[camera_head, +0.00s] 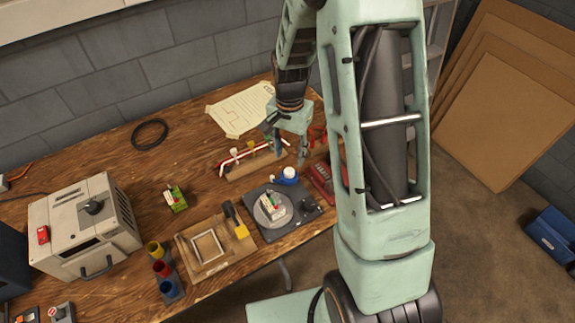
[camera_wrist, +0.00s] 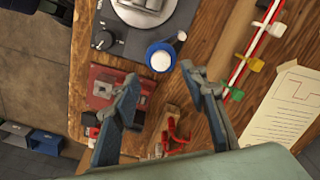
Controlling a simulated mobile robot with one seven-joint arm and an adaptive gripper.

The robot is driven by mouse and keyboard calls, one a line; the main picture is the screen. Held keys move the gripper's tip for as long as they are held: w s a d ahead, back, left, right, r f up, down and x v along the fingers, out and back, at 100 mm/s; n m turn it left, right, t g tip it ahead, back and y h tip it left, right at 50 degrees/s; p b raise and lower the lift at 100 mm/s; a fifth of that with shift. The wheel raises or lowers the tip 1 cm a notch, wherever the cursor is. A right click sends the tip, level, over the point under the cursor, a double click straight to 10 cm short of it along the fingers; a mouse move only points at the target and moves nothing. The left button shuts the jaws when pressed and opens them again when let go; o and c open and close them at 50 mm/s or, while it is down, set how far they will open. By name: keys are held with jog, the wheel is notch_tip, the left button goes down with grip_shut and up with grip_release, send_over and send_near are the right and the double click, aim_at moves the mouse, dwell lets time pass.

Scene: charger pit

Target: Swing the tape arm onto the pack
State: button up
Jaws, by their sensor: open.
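The pack (camera_head: 273,205), a small white and green block, sits on a round grey disc on a dark base plate (camera_head: 302,218). A blue tape roll with a white top (camera_head: 288,175), seemingly on the tape arm, stands at the plate's back edge, beside the pack rather than over it. In the wrist view the blue and white roll (camera_wrist: 161,57) is just beyond the fingertips; the arm itself is hard to make out. My gripper (camera_head: 290,152) is above the bench behind the roll. In the wrist view its fingers (camera_wrist: 160,77) are apart and empty.
A rail with coloured clips (camera_head: 248,158) lies near my gripper. A wooden board with a frame (camera_head: 207,252) is left of the plate. Paper (camera_head: 240,110) lies behind.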

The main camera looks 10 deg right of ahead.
aim_at(289, 171)
notch_tip(289, 171, down, 7)
jog(key=shift+f, duration=0.1)
jog(key=shift+c, duration=0.3)
grip_shut()
